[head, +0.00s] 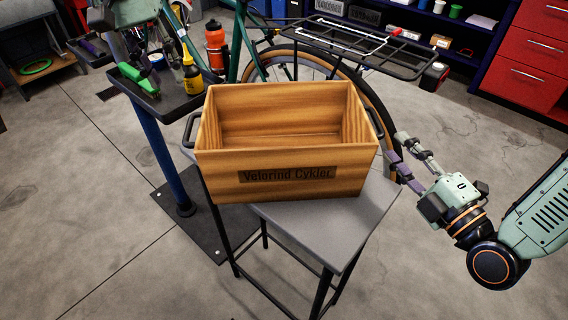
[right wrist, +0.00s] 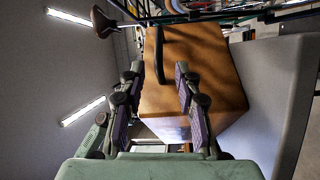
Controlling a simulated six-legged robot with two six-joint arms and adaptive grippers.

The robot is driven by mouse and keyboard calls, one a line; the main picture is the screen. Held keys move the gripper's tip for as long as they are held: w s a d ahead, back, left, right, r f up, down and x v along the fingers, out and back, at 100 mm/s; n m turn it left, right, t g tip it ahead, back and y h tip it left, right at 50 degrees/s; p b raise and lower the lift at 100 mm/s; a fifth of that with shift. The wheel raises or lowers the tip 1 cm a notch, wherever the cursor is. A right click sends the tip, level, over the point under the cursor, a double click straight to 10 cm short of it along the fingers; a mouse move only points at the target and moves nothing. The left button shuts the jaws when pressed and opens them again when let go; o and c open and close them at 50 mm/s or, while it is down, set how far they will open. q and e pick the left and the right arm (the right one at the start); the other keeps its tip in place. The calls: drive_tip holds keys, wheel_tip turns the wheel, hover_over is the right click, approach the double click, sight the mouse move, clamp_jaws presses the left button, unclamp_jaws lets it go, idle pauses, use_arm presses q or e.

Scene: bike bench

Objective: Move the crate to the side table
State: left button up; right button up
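I cannot tell whether this is the side table. Dark handles stick out at the crate's left (head: 190,130) and right (head: 375,122) ends. My right gripper (head: 408,160) is open just right of the crate, fingers pointing at its right end. In the right wrist view, the crate (right wrist: 200,65) and its handle (right wrist: 160,55) show ahead, between and beyond the open fingers (right wrist: 160,100).
A blue-posted work stand (head: 172,165) with a tool tray, a yellow bottle (head: 191,75) and a green tool (head: 138,78) is close left of the crate. A bicycle with a rear rack (head: 345,42) stands behind. Red drawers (head: 525,55) are far right. Front floor is clear.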

drive_tip(key=shift+v, duration=2.5)
drive_tip(key=shift+s, duration=0.15)
